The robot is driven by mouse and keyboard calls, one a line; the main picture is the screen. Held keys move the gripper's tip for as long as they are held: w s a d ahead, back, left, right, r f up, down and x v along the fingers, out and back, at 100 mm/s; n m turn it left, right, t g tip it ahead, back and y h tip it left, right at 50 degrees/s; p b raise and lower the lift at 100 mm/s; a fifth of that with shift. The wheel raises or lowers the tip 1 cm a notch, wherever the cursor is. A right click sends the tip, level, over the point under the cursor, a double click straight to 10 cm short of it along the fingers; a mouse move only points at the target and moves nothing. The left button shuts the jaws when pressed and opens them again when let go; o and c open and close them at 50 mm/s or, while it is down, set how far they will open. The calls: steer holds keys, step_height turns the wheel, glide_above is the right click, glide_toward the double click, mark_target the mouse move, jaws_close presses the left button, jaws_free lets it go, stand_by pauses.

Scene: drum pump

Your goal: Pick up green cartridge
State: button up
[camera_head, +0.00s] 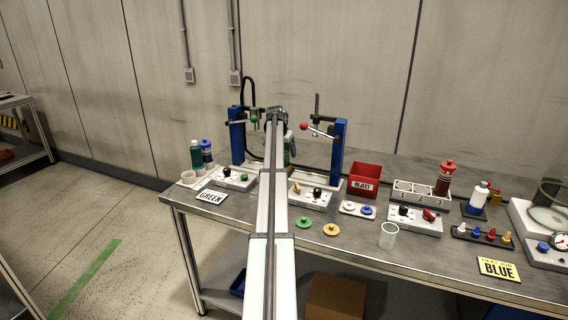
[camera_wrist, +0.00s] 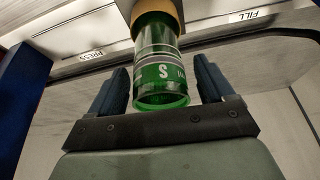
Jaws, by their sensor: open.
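The green cartridge (camera_wrist: 161,62) shows in the wrist view as a clear cylinder with a green label and a green rim at its near end. Its far end meets a tan collar (camera_wrist: 155,12). My gripper (camera_wrist: 162,88) is open, with one dark finger on each side of the cartridge. Gaps show between the fingers and the cartridge. In the head view my gripper (camera_head: 289,148) is mostly behind my arm at the blue-framed stations, and I cannot make out the cartridge there.
Two blue-framed stations (camera_head: 340,150) stand on the workbench (camera_head: 450,262), close around my gripper. Green (camera_head: 196,157) and blue (camera_head: 206,151) bottles stand at the left. A red bin (camera_head: 364,174), a white rack (camera_head: 407,196) and small parts lie to the right.

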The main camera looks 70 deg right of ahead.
steer(key=shift+d+f, duration=0.15)
steer(key=shift+f, duration=0.25)
steer(key=shift+c, duration=0.3)
steer(key=c, duration=1.3)
steer(key=shift+o, duration=0.2)
steer(key=shift+r, duration=0.1)
